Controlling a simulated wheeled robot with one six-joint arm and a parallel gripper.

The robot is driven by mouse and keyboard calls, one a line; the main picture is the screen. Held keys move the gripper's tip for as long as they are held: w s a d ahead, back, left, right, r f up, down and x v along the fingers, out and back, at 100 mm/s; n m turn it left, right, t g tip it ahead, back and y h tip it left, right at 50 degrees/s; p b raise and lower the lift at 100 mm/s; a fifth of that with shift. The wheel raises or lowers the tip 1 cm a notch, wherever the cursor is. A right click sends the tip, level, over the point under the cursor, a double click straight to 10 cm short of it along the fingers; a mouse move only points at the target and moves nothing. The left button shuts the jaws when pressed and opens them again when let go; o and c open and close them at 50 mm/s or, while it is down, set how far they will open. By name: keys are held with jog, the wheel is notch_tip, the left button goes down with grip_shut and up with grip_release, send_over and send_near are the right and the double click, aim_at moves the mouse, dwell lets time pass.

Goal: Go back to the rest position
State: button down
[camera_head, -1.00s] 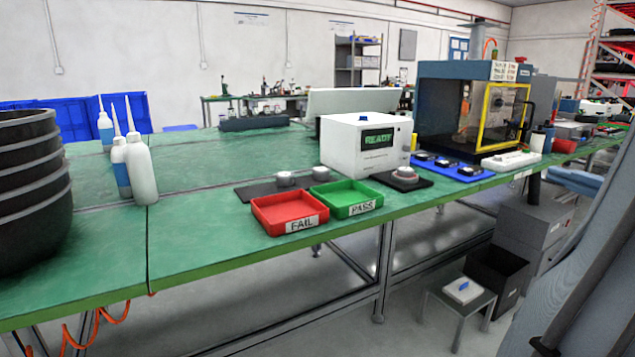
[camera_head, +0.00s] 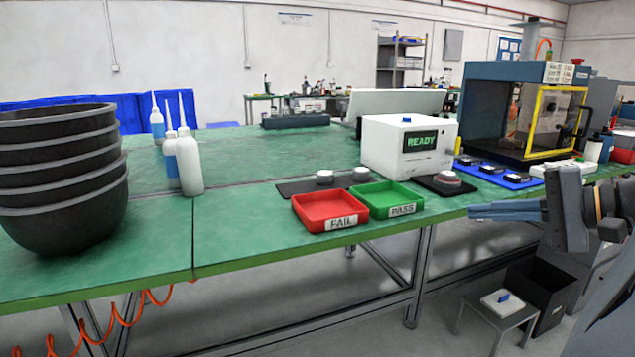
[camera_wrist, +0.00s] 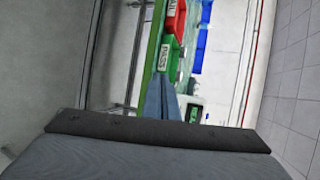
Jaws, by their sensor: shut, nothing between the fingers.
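My gripper (camera_head: 474,212) shows at the right of the head view, pointing left. It is in front of the green bench's front edge, with its blue-grey fingers together and empty. In the wrist view my fingers (camera_wrist: 157,82) also lie side by side, with no object between them. My arm comes in from the right edge of the head view. The bench (camera_head: 245,235) carries a red FAIL tray (camera_head: 328,208), a green PASS tray (camera_head: 388,200) and a white tester (camera_head: 382,150) whose screen reads READY. Both trays look empty.
An oven-like chamber (camera_head: 490,100) with a yellow-framed door stands at the right, with a blue tray (camera_head: 512,182) before it. Stacked black bowls (camera_head: 62,225) and white bottles (camera_head: 189,165) stand at the left. A small stool (camera_head: 515,318) and a dark bin (camera_head: 548,285) are on the floor.

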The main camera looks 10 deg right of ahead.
jog(key=s+a+f+n+g+y, duration=0.1)
jog(key=a+f+n+g, duration=0.25)
jog(key=a, duration=0.55)
jog(key=s+a+f+n+g, duration=0.1)
jog(key=a+f+n+g, duration=0.15)
jog(key=a+g, duration=0.45)
jog(key=s+a+f+n+h, duration=0.3)
jog(key=s+a+n+h, duration=0.15)
jog(key=a, duration=0.35)
jog(key=s+a+f+n+h, duration=0.3)
jog(key=s+a+n+h, duration=0.15)
jog(key=a, duration=0.35)
jog(key=d+r+m+p, duration=0.2)
jog(key=d+r+p, duration=0.8)
jog(key=p, duration=1)
jog(key=shift+r+m+g, duration=0.3)
jog(key=shift+r+g, duration=0.15)
jog(key=shift+r, duration=0.5)
